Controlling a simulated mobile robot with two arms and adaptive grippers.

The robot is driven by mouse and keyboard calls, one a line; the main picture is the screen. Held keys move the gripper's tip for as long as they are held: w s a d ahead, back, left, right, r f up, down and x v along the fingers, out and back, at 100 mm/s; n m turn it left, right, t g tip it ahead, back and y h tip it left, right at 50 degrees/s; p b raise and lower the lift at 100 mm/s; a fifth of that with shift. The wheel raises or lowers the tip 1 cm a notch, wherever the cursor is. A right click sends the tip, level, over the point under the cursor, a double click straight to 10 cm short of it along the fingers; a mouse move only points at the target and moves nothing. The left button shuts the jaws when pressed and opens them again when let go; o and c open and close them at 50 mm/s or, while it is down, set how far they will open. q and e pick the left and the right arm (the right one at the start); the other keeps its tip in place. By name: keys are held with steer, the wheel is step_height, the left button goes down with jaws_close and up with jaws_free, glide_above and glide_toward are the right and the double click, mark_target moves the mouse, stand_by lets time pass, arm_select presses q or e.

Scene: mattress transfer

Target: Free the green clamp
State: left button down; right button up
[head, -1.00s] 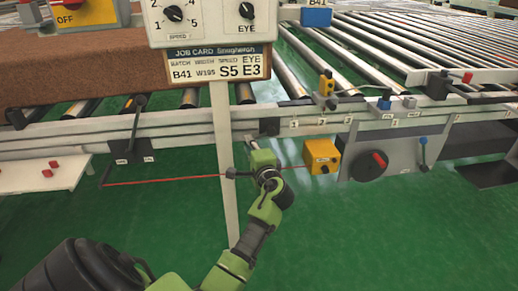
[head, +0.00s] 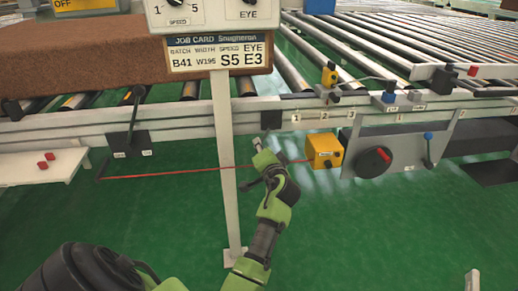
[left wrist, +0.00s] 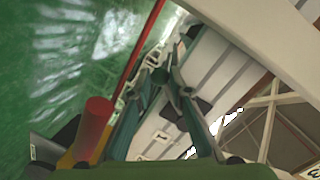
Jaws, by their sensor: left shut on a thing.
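My left gripper (head: 258,144) is just below the front rail, beside the white post. In the left wrist view its fingers (left wrist: 165,82) close around a small dark green round piece (left wrist: 160,76), apparently part of the green clamp. The clamp's full shape is hidden by the fingers, and I cannot tell whether it still touches the rail. A dark plate (head: 271,119) sits on the rail just above the gripper. My right gripper is not in view.
A red cord (head: 170,173) runs low across the front to a yellow box (head: 324,151), close to my arm. The white post (head: 224,120) carries the job card (head: 218,53). A black lever (head: 135,115) stands left; a grey panel (head: 385,147) with a dial is right.

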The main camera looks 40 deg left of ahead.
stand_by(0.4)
arm_select(q)
steer(key=c, duration=1.8)
jaws_free()
steer(key=shift+w, duration=0.1)
steer(key=shift+c, duration=0.2)
steer(key=shift+f, duration=0.1)
